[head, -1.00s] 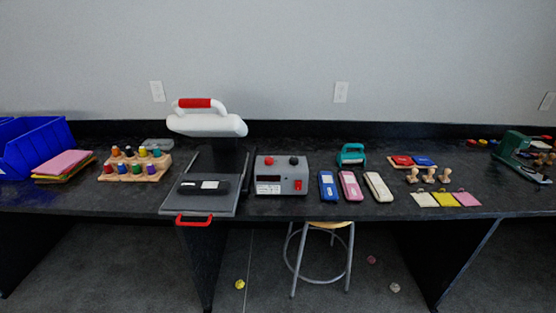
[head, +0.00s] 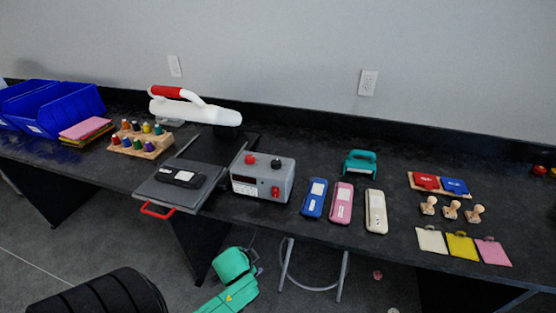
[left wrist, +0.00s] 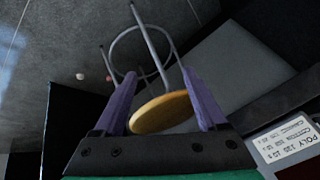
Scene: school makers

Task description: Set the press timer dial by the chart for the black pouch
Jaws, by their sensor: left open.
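The grey press timer box (head: 262,178) stands on the bench right of the heat press. A red knob (head: 250,159) and a black knob (head: 276,163) sit on its top. A white label (head: 246,188) and a small red part (head: 275,192) are on its front. The dial's setting is too small to read. The black pouch (head: 181,177) lies on the press's grey bed. My left gripper (left wrist: 160,73) is open and empty in the left wrist view. A printed label starting "POLY" (left wrist: 284,142) shows at its lower right. The right gripper is not in view.
The press has a raised white head (head: 195,109) and a red front handle (head: 157,211). Blue, pink and cream cases (head: 375,211) lie right of the box. A wooden stool (left wrist: 162,112) stands under the bench. My green and black arm parts are below the bench edge.

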